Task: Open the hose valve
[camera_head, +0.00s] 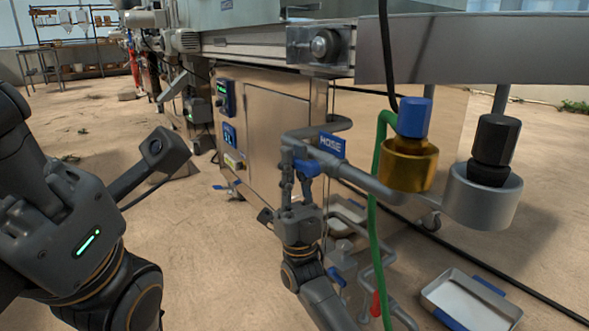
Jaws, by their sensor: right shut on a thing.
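The blue HOSE sign (332,145) is fixed on the grey pipework beside the steel cabinet. Just below it is the blue handle of the hose valve (309,168). My right gripper (299,172) reaches up from below and is shut on this handle; its fingers hide part of the handle and valve body. A green hose (375,230) hangs down to the right of the valve. My left arm fills the left side of the view, and its fingers do not show.
A brass cup (408,168) with a blue knob and a grey cup (483,200) with a black knob stand right of the valve. Lower pipes carry another blue handle (337,277) and a red handle (375,304). A metal tray (434,289) lies on the floor.

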